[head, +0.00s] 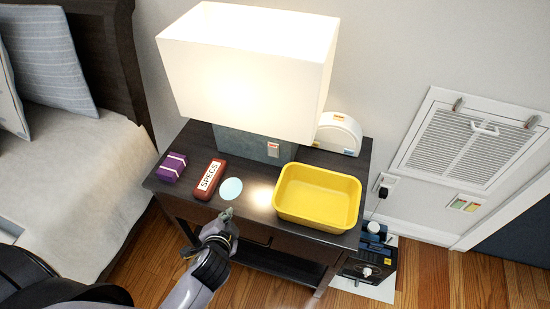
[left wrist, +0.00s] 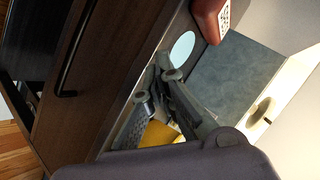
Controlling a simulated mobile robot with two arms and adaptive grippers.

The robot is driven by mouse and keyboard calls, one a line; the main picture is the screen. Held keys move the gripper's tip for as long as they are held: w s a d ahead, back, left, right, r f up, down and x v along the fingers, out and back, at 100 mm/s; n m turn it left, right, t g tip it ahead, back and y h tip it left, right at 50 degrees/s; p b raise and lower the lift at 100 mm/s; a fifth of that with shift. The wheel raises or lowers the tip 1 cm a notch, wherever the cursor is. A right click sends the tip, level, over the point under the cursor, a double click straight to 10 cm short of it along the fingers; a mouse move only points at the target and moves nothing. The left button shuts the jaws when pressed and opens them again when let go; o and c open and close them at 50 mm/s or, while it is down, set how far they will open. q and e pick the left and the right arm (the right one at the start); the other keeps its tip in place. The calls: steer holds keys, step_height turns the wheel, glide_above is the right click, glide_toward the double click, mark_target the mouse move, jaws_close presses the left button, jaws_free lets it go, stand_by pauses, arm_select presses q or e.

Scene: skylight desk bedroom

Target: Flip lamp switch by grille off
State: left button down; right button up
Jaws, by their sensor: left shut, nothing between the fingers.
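The table lamp (head: 245,55) is lit, with a white shade and a blue-grey base (head: 240,138). A small plate with a red mark (head: 273,149) is on the base's front. A white louvred grille (head: 468,138) is on the wall at the right. Below it is a small wall plate with a greenish and an orange part (head: 465,203); its switch position is too small to tell. My left gripper (head: 227,213) is shut and empty at the nightstand's front edge, well left of the grille. Its fingers also show in the left wrist view (left wrist: 171,76), near the lamp base (left wrist: 235,85). My right gripper is not in view.
The nightstand (head: 157,184) holds a purple box (head: 172,167), a red SPECS case (head: 209,179), a pale blue disc (head: 231,188), a yellow bin (head: 318,197) and a white arched object (head: 338,133). A dark boxed item (head: 367,264) stands on the floor at right. The bed is at left.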

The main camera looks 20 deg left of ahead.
mark_target(273, 151)
arm_select(q)
steer(key=w+d+r+m+t, duration=0.2)
steer(key=r+m, duration=0.1)
steer(key=w+d+r+m+t+h, duration=0.1)
steer(key=w+r+m, duration=0.1)
steer(key=shift+w+d+t, duration=0.1)
steer(key=shift+d+t, duration=0.05)
steer(key=shift+t, duration=0.25)
steer(key=d+m+h, duration=0.1)
steer(key=d+r+m+t+h, duration=0.1)
steer(key=d+m, duration=0.1)
steer(key=w+d+r+m+h, duration=0.1)
steer(key=m, duration=0.1)
steer(key=shift+w+d+t, duration=0.1)
steer(key=shift+d+t, duration=0.2)
steer(key=shift+t, duration=0.1)
steer(key=w, duration=0.4)
steer(key=w+f+p, duration=0.1)
steer(key=w, duration=0.3)
steer(key=w+p, duration=0.1)
steer(key=w, duration=0.4)
steer(key=shift+d+f, duration=0.2)
steer(key=shift+f, duration=0.05)
steer(key=shift+w, duration=0.45)
